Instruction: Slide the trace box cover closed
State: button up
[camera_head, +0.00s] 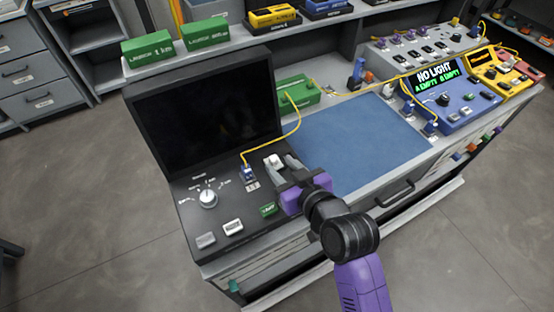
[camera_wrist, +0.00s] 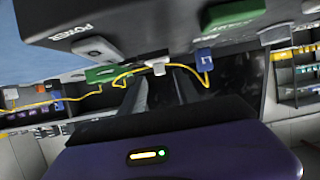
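The trace box (camera_head: 230,110) is a dark console with a large black screen and a sloped control panel, at the left of the bench. A small white block (camera_head: 273,161), possibly the cover's handle, sits at the panel's right end; it also shows in the wrist view (camera_wrist: 158,67). My gripper (camera_head: 283,163) reaches to it with its two fingers apart. The block shows near the fingertips; I cannot tell whether they touch it. The cover's own outline is not clear. A blue plug (camera_head: 248,174) with a yellow cable stands just left of the block.
A blue mat (camera_head: 365,140) lies clear to the right. A green box (camera_head: 298,94) behind it carries the yellow cable. A blue meter (camera_head: 442,98) reads NO LIGHT, beside a yellow device (camera_head: 492,72). The panel has a knob (camera_head: 208,198) and several buttons.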

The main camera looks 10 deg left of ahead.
aim_at(275, 160)
jog(key=shift+x, duration=1.7)
grip_shut()
